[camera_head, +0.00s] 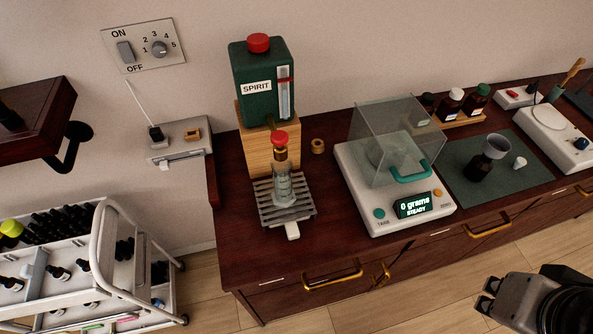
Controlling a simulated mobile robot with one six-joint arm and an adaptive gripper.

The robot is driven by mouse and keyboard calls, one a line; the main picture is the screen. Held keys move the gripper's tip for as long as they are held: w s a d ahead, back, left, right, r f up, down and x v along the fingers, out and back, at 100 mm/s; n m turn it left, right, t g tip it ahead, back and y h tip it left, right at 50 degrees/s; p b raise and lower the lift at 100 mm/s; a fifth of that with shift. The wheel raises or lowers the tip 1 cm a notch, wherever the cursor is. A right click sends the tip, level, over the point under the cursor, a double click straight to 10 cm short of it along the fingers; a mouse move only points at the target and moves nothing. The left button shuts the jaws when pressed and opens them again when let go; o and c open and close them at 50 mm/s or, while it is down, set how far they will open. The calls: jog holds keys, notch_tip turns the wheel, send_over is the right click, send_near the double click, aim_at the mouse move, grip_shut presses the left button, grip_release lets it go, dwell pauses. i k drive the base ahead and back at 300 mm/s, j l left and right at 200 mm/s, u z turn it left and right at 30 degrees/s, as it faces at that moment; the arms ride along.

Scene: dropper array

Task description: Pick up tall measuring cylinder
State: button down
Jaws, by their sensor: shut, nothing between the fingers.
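My gripper (485,295) is at the bottom right, in front of the counter's front edge. It is shut and empty, well apart from the cylinder, and part of it is cut off by the frame.
A balance (360,204) with a clear hood stands right of the drip tray and reads 0 grams. A dark mat (460,181) holds a small bottle with a grey funnel (496,146). A white trolley (105,235) stands at lower left. The floor before the counter is clear.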

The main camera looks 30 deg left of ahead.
aim_at(283, 195)
jog(key=k+l+u, duration=0.15)
jog(key=u, duration=1.5)
jog(key=i+l, duration=0.15)
jog(key=l, duration=0.2)
jog(key=i+l, duration=0.15)
jog(key=l, duration=0.25)
jog(key=i+l+u, duration=0.1)
jog(key=l, duration=0.25)
jog(key=i+l, duration=0.15)
jog(key=l, duration=0.25)
jog(key=i+l, duration=0.15)
jog(key=l, duration=0.25)
jog(key=u, duration=1.75)
